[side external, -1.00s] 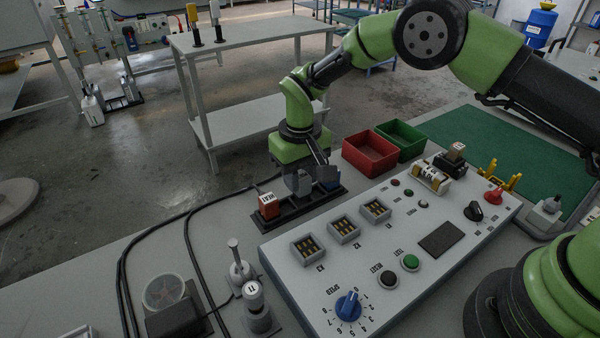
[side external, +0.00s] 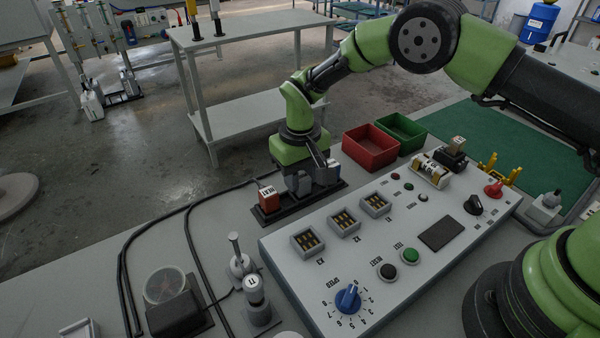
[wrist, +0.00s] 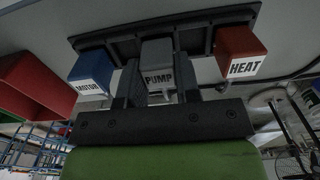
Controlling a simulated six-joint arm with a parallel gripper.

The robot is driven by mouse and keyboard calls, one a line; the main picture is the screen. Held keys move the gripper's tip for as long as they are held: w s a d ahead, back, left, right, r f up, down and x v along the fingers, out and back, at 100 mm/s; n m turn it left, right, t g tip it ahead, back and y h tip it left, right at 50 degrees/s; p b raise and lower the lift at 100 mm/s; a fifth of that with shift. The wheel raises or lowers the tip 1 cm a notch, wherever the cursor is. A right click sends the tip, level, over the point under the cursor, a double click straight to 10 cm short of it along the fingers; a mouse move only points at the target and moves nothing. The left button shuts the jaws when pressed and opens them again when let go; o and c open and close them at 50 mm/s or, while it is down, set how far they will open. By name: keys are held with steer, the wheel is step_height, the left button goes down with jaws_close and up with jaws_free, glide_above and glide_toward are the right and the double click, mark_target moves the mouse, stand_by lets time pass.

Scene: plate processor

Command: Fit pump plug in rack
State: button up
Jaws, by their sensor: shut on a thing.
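My gripper (side external: 306,182) points down at the black rack (side external: 284,210) behind the panel. It is shut on the grey pump plug (wrist: 157,62), labelled PUMP in the wrist view. The plug stands in the rack's middle place, in line with its neighbours; its lower end is hidden, so I cannot tell how deep it sits. The blue MOTOR plug (wrist: 91,72) is in the rack on one side and the red HEAT plug (wrist: 240,54) on the other. The HEAT plug also shows in the side view (side external: 269,199).
The grey control panel (side external: 395,285) with three sockets (side external: 343,222) lies in front of the rack. Red (side external: 370,150) and green (side external: 402,134) bins stand behind it to the right. Black cables (side external: 190,235) and small devices (side external: 256,300) lie to the left.

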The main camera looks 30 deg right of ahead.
steer(key=o, duration=1)
step_height(320, 180, up, 9)
steer(key=shift+r, duration=0.2)
steer(key=s+d+r+m+t, duration=0.1)
steer(key=s+d+r, duration=0.15)
steer(key=r, duration=0.35)
steer(key=s+d+r+t+y, duration=0.1)
steer(key=s+r, duration=0.2)
steer(key=r, duration=0.2)
steer(key=s+d+r+m+t, duration=0.1)
steer(key=s+d+r, duration=0.15)
steer(key=r, duration=0.35)
steer(key=s+d+t, duration=0.1)
steer(key=s, duration=0.5)
steer(key=s+d+r+m+t, duration=0.1)
steer(key=s, duration=0.4)
steer(key=s+d+m+t+y, duration=0.1)
steer(key=s+t, duration=0.1)
steer(key=s, duration=0.4)
steer(key=shift+s+d+r, duration=0.15)
steer(key=shift+s+r, duration=0.2)
steer(key=shift+r, duration=0.05)
